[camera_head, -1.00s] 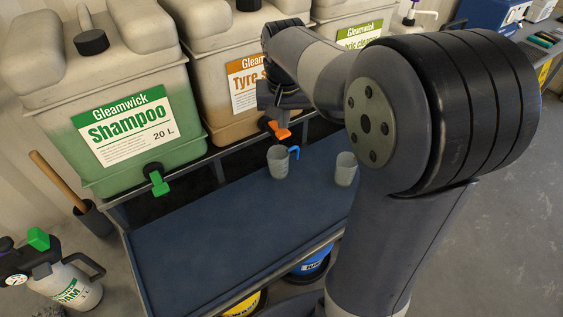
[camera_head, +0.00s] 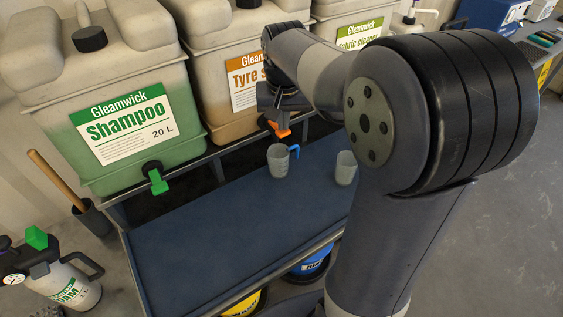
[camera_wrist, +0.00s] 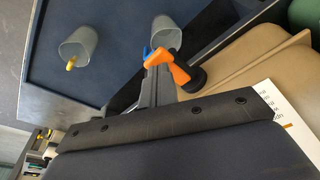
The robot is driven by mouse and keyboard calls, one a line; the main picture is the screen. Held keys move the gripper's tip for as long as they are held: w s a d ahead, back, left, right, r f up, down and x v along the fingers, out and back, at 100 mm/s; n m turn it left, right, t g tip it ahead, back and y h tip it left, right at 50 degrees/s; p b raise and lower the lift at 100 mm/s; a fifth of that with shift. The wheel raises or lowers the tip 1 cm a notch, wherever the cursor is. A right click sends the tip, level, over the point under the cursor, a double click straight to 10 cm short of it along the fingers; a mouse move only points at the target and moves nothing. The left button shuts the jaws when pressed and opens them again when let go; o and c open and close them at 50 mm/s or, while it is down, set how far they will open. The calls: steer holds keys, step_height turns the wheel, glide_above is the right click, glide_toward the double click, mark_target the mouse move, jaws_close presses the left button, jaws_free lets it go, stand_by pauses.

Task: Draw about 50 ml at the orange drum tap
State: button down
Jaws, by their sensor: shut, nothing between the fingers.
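The orange tap (camera_head: 281,131) is at the foot of the beige drum with the orange "Tyre" label (camera_head: 243,90). It also shows in the wrist view (camera_wrist: 181,74). My gripper (camera_head: 272,113) is shut and empty, pointing down at the tap. In the wrist view its fingers (camera_wrist: 153,80) are right beside the orange lever; I cannot tell whether they touch it. A grey cup with a blue handle (camera_head: 278,163) stands on the blue shelf below and in front of the tap. It shows just beyond the tap in the wrist view (camera_wrist: 168,32). No liquid or stream can be made out.
A second grey cup (camera_head: 345,168) stands to the right; its yellow handle shows in the wrist view (camera_wrist: 71,64). The shampoo drum (camera_head: 65,120) with a green tap (camera_head: 156,181) is left, a fabric cleaner drum (camera_head: 345,30) right. The left blue shelf (camera_head: 205,240) is clear.

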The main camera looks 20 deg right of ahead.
steer(key=shift+s+b+x, duration=0.25)
steer(key=shift+b+x, duration=0.45)
steer(key=shift+x, duration=0.45)
stand_by(6.2)
steer(key=p+v, duration=0.3)
steer(key=w+p+v, duration=0.1)
steer(key=p+v, duration=0.2)
steer(key=v, duration=0.1)
steer(key=shift+w+d+r, duration=0.1)
steer(key=shift+w+r, duration=0.1)
steer(key=shift+w, duration=0.05)
steer(key=shift+f, duration=0.15)
